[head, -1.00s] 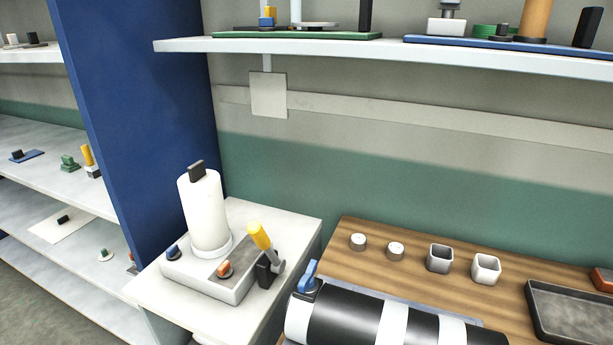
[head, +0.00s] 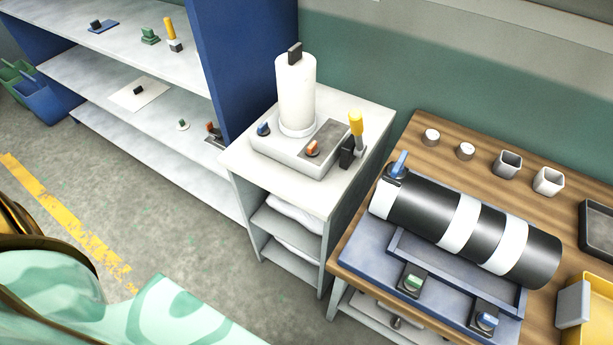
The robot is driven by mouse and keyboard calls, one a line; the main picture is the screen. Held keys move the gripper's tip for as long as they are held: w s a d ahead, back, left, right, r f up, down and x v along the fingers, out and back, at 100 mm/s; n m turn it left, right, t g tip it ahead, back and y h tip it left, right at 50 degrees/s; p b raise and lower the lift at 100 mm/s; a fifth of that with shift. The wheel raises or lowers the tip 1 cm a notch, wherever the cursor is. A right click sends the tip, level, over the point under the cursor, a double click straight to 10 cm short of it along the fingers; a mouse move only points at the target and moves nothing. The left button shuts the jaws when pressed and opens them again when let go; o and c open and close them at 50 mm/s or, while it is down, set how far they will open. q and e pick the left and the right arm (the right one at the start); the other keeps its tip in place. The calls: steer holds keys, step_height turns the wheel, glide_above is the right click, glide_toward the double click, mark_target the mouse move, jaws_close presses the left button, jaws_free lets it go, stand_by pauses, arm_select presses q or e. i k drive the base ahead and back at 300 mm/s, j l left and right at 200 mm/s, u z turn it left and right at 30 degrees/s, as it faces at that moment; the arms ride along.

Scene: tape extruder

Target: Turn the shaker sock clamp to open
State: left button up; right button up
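A white upright cylinder (head: 297,98), sock-like, stands on a pale grey base unit (head: 283,158) on a white side stand. A small black block (head: 295,53) sits on top of the cylinder. The base carries a blue knob (head: 263,129) at its left corner and an orange knob (head: 312,148) on a dark plate. A yellow-handled lever (head: 356,123) stands upright by a black block (head: 347,152) at its right. I cannot tell which of these is the sock clamp. Neither gripper is in view.
A wooden bench (head: 440,135) at right holds a black-and-white banded roller (head: 467,222) with a blue lever (head: 399,163), and several small cups. A blue panel (head: 236,62) and shelves (head: 144,88) stand left of the stand (head: 237,155).

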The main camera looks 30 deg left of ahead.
mark_target(263, 129)
steer(key=k+j, duration=0.1)
steer(key=j, duration=0.8)
steer(key=k+j+z, duration=0.1)
steer(key=j, duration=0.35)
steer(key=k+j, duration=0.15)
steer(key=j, duration=0.3)
